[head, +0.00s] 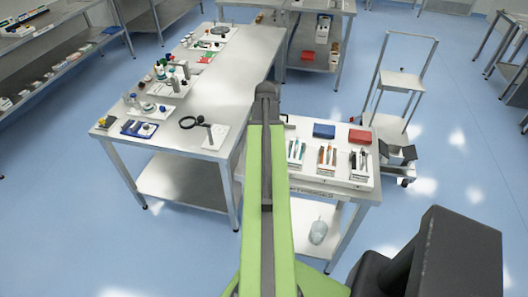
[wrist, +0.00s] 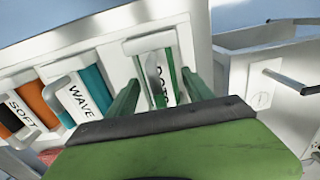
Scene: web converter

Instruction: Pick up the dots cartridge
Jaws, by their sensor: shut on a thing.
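The dots cartridge (wrist: 163,88) shows in the wrist view as a white and green piece with a partly hidden "DOTS" label. It stands in a white holder, in a row with other cartridges. My gripper (wrist: 160,79) has one green finger on each side of it and is shut on it. The gripper's own body hides the cartridge's near part. I cannot tell whether the cartridge is clear of its holder. In the head view my green arm reaches forward, and I cannot make out the gripper or the dots cartridge there.
Left of the dots cartridge stand the teal wave cartridge (wrist: 82,97) and the orange soft cartridge (wrist: 28,108). A grey open-topped box (wrist: 236,85) is on the right. The head view shows a long worktable (head: 240,65) and a side table with a blue box (head: 324,131) and a red box (head: 360,136).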

